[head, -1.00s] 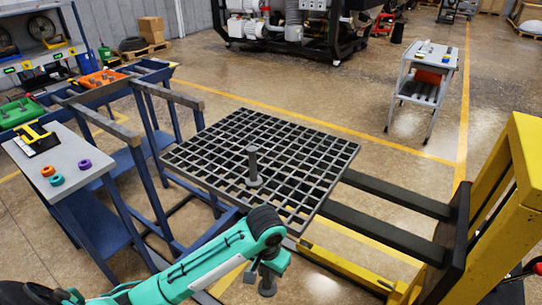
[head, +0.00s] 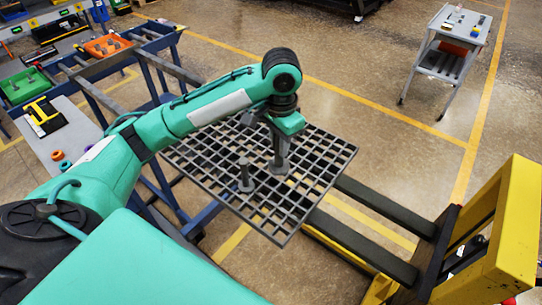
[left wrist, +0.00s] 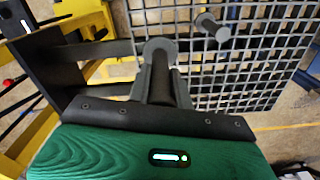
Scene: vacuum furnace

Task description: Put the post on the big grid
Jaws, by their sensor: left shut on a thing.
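The big grid (head: 318,165) is a dark square lattice in the middle of the head view; it also shows in the left wrist view (left wrist: 265,60). A grey post (head: 245,177) with a round foot stands upright on it. My left gripper (head: 277,122) is over the grid, shut on a second grey post (head: 280,153). This held post is upright, foot down, behind and right of the standing one; whether its foot touches the grid I cannot tell. The left wrist view shows the held post (left wrist: 159,78) between the fingers and the standing post (left wrist: 212,27) beyond. My right gripper is out of view.
A yellow lift (head: 515,220) with two dark forks (head: 385,207) is at the grid's right. A grey side table (head: 75,130) with rings and a yellow-black item is at left, near blue racks (head: 150,60). A grey cart (head: 452,45) stands far right.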

